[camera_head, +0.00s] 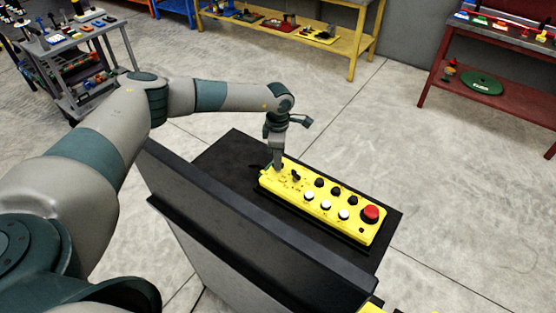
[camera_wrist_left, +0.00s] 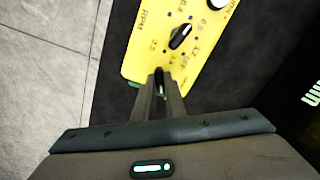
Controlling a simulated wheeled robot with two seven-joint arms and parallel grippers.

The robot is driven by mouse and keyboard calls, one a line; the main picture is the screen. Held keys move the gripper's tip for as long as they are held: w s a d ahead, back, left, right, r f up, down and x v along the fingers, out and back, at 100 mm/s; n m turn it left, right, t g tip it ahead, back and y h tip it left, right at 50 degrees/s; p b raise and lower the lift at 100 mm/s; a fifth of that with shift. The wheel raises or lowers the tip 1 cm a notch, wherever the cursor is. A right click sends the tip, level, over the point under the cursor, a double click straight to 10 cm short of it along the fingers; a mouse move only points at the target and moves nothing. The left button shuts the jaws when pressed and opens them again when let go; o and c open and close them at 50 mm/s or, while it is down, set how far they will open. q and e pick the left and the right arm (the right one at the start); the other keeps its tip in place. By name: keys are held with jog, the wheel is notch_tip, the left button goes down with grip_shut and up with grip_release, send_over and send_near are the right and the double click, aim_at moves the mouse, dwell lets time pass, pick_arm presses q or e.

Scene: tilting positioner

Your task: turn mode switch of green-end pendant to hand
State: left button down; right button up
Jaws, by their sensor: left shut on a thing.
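The yellow pendant (camera_head: 325,213) lies on a black panel, with black and white buttons and a red mushroom button at its far right end. The wrist view shows the yellow face (camera_wrist_left: 145,52) with printed marks and a bit of green (camera_wrist_left: 134,84) at the near end. My left gripper (camera_head: 277,164) points down over the pendant's left end. In the wrist view its fingers (camera_wrist_left: 160,88) are shut on a small black switch knob (camera_wrist_left: 159,75), partly hidden between them. A second black knob with a white line (camera_wrist_left: 181,37) stands beyond it. My right gripper is not in view.
A dark upright plate (camera_head: 250,215) stands in front of the black panel (camera_head: 232,152). A grey cart (camera_head: 85,35), a yellow bench (camera_head: 290,30) and a red bench (camera_head: 495,70) stand farther off, with clear floor between.

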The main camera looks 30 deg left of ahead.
pick_arm(q)
jog(key=shift+f+n+b, duration=0.1)
jog(key=shift+n+b, duration=0.85)
jog(key=shift+n, duration=0.15)
jog(key=n+b, duration=0.2)
jog(key=n, duration=0.1)
jog(key=shift+b, duration=0.3)
jog(key=n+b, duration=0.2)
jog(key=n, duration=0.2)
jog(key=shift+n+b, duration=0.3)
jog(key=shift+b, duration=0.1)
jog(key=shift+n+b, duration=0.45)
jog(key=shift+n, duration=0.45)
jog(key=shift+r, duration=0.2)
jog(key=c, duration=1.8)
grip_release()
